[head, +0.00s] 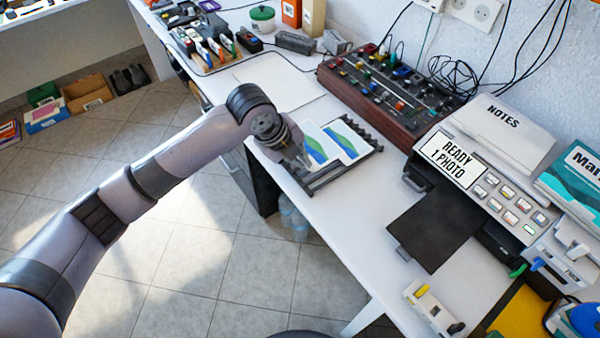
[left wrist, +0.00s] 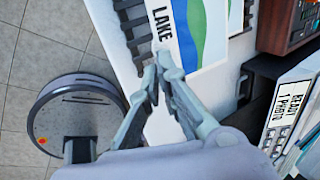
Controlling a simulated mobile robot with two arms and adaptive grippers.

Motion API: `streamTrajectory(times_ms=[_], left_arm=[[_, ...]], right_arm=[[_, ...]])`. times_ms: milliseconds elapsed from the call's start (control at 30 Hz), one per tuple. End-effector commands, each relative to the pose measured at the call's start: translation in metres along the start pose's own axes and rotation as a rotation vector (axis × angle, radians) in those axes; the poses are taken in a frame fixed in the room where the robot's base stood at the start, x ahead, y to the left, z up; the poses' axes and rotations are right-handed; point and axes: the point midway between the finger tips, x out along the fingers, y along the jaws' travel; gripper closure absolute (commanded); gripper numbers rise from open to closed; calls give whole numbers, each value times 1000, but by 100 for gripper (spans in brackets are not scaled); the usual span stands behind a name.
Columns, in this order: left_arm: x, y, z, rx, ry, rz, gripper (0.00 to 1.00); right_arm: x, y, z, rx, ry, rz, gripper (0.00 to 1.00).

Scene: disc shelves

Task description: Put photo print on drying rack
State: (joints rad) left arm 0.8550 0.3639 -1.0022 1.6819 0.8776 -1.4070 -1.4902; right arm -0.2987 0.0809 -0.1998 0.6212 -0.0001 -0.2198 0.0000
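A photo print marked LAKE (left wrist: 190,35), with blue and green bands and a white margin, lies over the slotted drying rack (head: 339,174); in the head view this print (head: 314,143) is the nearer of two. My left gripper (left wrist: 157,72) is at its near corner with its fingertips almost together, and appears to pinch the margin. The fingers hide that corner. A second similar print (head: 347,140) is beside it on the rack; part of it shows in the left wrist view (left wrist: 238,16). My right gripper is not in view.
The printer (head: 505,195) reads READY 1 PHOTO, and its dark output tray (head: 436,228) is empty. A mixing console (head: 385,98) stands behind the rack. White table is clear between rack and tray.

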Motion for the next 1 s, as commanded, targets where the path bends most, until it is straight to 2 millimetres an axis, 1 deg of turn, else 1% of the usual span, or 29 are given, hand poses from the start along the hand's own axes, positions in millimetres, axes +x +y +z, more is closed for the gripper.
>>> streamTrajectory(times_ms=[33, 100, 267, 533, 900, 933, 1000], left_arm=[[8, 4, -1, -2, 2, 1, 100], [16, 8, 0, -1, 1, 0, 100], [25, 12, 0, 0, 0, 0, 100], [57, 28, 0, -1, 1, 1, 100], [62, 30, 0, 0, 0, -1, 100], [62, 30, 0, 0, 0, -1, 96], [62, 29, 0, 0, 0, -1, 91]], right_arm=[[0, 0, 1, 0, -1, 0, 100], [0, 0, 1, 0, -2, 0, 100], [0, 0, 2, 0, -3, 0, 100], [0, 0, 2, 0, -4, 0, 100], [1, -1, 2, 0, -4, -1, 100], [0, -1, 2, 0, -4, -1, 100], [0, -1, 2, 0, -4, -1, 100]])
